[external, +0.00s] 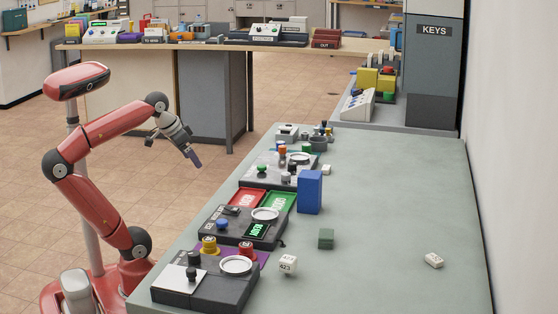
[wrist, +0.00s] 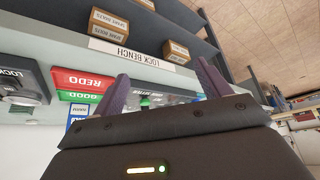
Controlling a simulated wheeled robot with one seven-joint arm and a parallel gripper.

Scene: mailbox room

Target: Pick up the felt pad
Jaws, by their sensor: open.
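A small dark green-grey block (external: 326,238), which looks like the felt pad, lies on the grey-green bench top in the external view, right of the row of devices. I cannot make it out in the wrist view. My gripper (external: 174,152) is raised over the floor at the left of the bench, well apart from the block. Its two purple-grey fingers stand wide apart in the wrist view (wrist: 163,88). It is open, with nothing between the fingers.
A tall blue box (external: 310,192) stands behind the block. A white numbered cube (external: 288,264) is in front-left of it, and a white tag-like block (external: 434,260) lies to the right. Lock devices (external: 205,285) and red and green trays line the left edge. The right bench is mostly clear.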

